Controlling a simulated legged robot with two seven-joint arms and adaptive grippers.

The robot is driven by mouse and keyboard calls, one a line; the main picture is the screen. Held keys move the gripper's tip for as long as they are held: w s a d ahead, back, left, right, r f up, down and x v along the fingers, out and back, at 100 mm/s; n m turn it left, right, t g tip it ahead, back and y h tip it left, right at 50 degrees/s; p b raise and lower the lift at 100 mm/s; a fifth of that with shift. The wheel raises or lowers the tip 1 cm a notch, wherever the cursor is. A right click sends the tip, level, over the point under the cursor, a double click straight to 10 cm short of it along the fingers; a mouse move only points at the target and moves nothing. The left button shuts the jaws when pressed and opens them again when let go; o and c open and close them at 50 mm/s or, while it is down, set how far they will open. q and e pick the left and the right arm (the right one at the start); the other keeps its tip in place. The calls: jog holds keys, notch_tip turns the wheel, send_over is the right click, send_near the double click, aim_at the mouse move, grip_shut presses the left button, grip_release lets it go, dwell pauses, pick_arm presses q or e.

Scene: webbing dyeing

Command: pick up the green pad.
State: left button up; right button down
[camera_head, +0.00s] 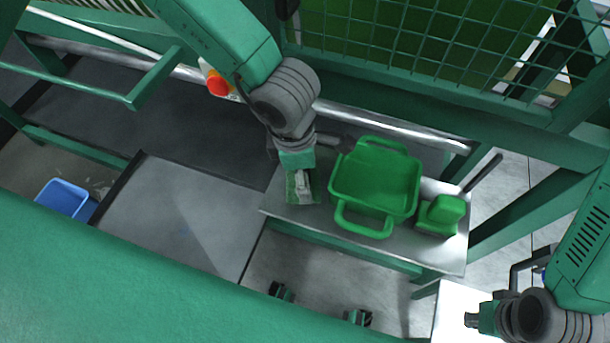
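A small green pad (313,184) lies near the left end of the metal side table (290,210). My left arm reaches down from the top of the view, and its gripper (299,180) is right over the pad. The fingers overlap the pad in the picture, so I cannot tell whether they touch it or have closed on it. My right gripper (473,320) is at the lower right, well away from the pad, with nothing visible in it. Its finger gap is too small to judge.
A green tray with handles (375,180) stands on the table right of the pad. A green brush (445,210) with a dark handle lies beyond it. Green mesh and a frame border the back. A blue bin (62,197) stands at far left.

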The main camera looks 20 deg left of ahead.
pick_arm(q)
jog(key=shift+a, duration=0.1)
jog(key=c, duration=1.4)
jog(key=shift+r, duration=0.45)
jog(key=r, duration=0.2)
jog(key=shift+s+r, duration=0.35)
jog(key=shift+r, duration=0.05)
jog(key=shift+s+a+p, duration=0.15)
jog(key=shift+s+p, duration=1.55)
jog(key=shift+s, duration=2.65)
jog(key=shift+s+a+p, duration=0.15)
jog(key=shift+s+p, duration=1.5)
jog(key=shift+s, duration=2.7)
